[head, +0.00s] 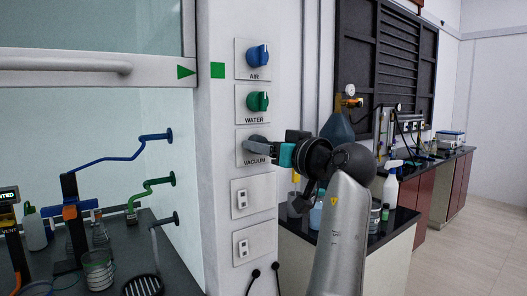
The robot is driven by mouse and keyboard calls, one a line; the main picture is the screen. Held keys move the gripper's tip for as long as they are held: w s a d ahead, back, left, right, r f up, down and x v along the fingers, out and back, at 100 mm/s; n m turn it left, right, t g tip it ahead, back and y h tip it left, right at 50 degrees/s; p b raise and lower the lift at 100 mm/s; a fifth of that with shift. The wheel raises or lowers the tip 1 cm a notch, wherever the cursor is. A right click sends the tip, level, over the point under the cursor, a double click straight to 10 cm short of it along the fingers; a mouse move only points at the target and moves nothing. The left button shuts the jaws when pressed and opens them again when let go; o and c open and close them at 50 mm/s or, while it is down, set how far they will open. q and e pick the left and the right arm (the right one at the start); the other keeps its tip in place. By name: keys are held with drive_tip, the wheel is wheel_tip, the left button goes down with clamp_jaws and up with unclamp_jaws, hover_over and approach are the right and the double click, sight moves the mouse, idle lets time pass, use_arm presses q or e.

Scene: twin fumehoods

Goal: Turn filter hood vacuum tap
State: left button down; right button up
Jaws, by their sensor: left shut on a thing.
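The grey vacuum tap (253,141) is on the front post of the hood, on a plate marked VACUUM. It is the lowest of three taps in a column. My left gripper (266,150) reaches it from the right and is shut on it. The fingers hide part of the knob, so its turn angle is hard to tell. My right gripper is not in view.
The green water tap (257,101) and blue air tap (258,56) sit above on the same post. The hood sash (100,70) is raised at left, over glassware. A bench (400,225) with bottles stands behind my arm.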

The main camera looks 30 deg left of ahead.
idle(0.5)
use_arm(q)
drive_tip(key=shift+c, duration=1.5)
unclamp_jaws()
